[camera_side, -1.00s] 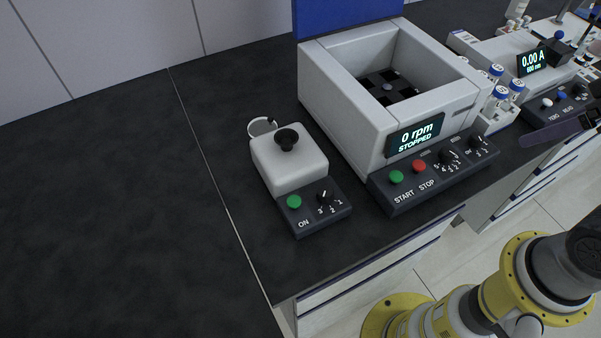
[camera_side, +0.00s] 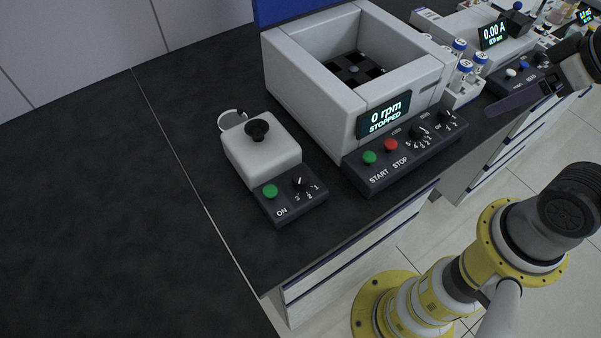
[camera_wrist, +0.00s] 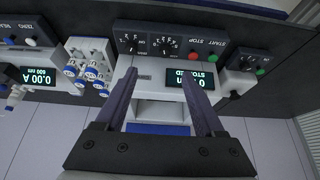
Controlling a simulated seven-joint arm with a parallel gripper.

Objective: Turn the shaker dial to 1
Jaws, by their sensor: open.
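The shaker (camera_side: 290,78) is a light grey open-topped box on the bench, and its display (camera_side: 385,113) reads "0 rpm STOPPED". Its dark front panel (camera_side: 383,172) carries a green START button (camera_side: 370,158), a red STOP button (camera_side: 391,145) and two black dials, a nearer one (camera_side: 418,132) and a farther one (camera_side: 446,116). Their exact settings are too small to read. Both dials also show in the wrist view, one (camera_wrist: 131,46) left of the other (camera_wrist: 166,46). My gripper (camera_wrist: 160,76) is open and empty, with its fingers apart. In the side view my gripper (camera_side: 492,108) is right of the panel, apart from the dials.
A small white device (camera_side: 262,152) with a black top cup, green ON button and 1-3 dial (camera_side: 299,184) stands left of the shaker. A rack of blue-capped tubes (camera_side: 462,92) and a device reading 0.00 A (camera_side: 493,35) stand right. The bench at left is clear.

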